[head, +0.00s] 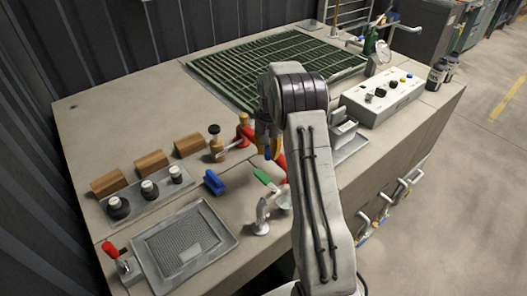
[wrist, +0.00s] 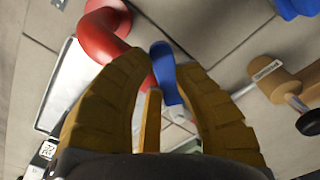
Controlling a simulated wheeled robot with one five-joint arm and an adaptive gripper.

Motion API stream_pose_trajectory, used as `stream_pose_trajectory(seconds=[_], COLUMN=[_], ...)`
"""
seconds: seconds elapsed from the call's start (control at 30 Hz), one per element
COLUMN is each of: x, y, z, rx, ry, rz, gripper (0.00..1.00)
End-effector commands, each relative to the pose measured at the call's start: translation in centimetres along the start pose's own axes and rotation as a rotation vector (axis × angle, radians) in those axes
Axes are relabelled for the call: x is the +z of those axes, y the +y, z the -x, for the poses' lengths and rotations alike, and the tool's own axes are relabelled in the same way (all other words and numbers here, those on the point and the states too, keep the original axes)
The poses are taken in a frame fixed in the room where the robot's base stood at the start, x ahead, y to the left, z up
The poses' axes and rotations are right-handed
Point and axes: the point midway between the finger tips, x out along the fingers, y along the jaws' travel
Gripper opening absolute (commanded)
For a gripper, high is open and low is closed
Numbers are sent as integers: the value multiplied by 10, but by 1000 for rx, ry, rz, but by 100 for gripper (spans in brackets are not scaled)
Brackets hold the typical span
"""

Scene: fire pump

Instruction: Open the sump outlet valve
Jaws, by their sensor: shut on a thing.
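My gripper (wrist: 165,95) has its two ribbed yellow fingers on either side of a blue lever (wrist: 165,72) in the wrist view and is shut on it. The lever lies close beside a red pipe (wrist: 103,38). A narrow yellow bar (wrist: 151,120) shows between the fingers; I cannot tell what it belongs to. In the head view my gripper (head: 270,147) is at the red pipe (head: 246,133), in front of the grating, and my arm covers part of it. No label for the sump outlet valve is readable, and the lever's exact angle is unclear.
A tan fitting with a dark knob (head: 215,143) stands left of the pipe. A blue handle (head: 214,183) and a green handle (head: 266,179) are nearer the front. A control box (head: 382,98) stands right, a green grating (head: 240,72) behind. The back-left bench top is clear.

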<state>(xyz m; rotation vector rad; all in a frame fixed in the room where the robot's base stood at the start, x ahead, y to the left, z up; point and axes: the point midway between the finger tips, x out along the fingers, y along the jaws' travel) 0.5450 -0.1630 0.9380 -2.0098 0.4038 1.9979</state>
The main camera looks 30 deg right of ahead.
Motion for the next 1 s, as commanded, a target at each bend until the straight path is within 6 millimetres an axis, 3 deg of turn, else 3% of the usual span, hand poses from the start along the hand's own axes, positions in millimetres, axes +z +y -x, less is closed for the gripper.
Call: stream_pose_trajectory(seconds=[0.03, 0.5, 1.0], x=[4, -4, -11], y=[4, 29, 37], z=[-7, -6, -6], rx=[1, -4, -6], ry=[-17, -20, -19], rz=[43, 428, 599], gripper=[0, 0, 0])
